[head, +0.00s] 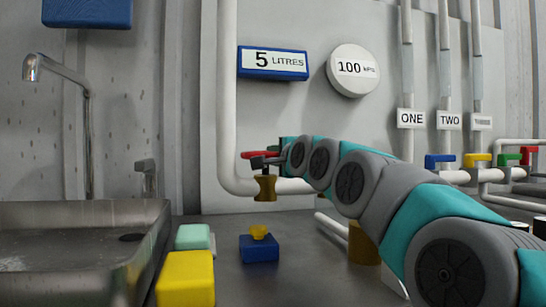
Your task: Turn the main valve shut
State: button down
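A brass valve (265,188) sits on the white pipe in the middle of the head view, and I take it as the main valve. Its red handle (258,154) lies roughly level above the brass body. My gripper (262,161), dark grey, is at the handle, reaching in from the right. The fingers overlap the handle in this view. I cannot tell whether they touch it or whether they are open or shut. My arm hides part of the pipe right of the valve.
Blue (439,160), yellow (477,159), green and red valve handles line the pipes at right. A steel sink (90,214) with a tap stands at left. A yellow block (186,279), a mint block (194,237) and a blue block (259,250) with a yellow top sit on the counter.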

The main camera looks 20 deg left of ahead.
jog(key=shift+d+m+t+h+p, duration=0.2)
jog(key=shift+m+t+h+p, duration=0.15)
jog(key=shift+m+t+h, duration=0.5)
jog(key=shift+d+m+t+h+p, duration=0.15)
jog(key=shift+m+t+h+p, duration=0.2)
jog(key=shift+m+h, duration=0.55)
jog(key=shift+s+m+t+h+p, duration=0.2)
jog(key=shift+m+h+p, duration=0.3)
jog(key=shift+h, duration=0.45)
jog(key=shift+s+m+t+h+p, duration=0.1)
jog(key=shift+m+t+h+p, duration=0.2)
jog(key=shift+h+p, duration=0.45)
jog(key=shift+s+d+m+h+p, duration=0.1)
jog(key=shift+s+m+h+p, duration=0.1)
jog(key=shift+m+h+p, duration=1.45)
jog(key=shift+s+f+h, duration=0.15)
jog(key=shift+h, duration=1.15)
jog(key=shift+s+m+h+p, duration=0.15)
jog(key=shift+m+h+p, duration=0.55)
jog(key=shift+h, duration=0.1)
jog(key=c, duration=0.8)
grip_release()
jog(key=shift+o, duration=0.2)
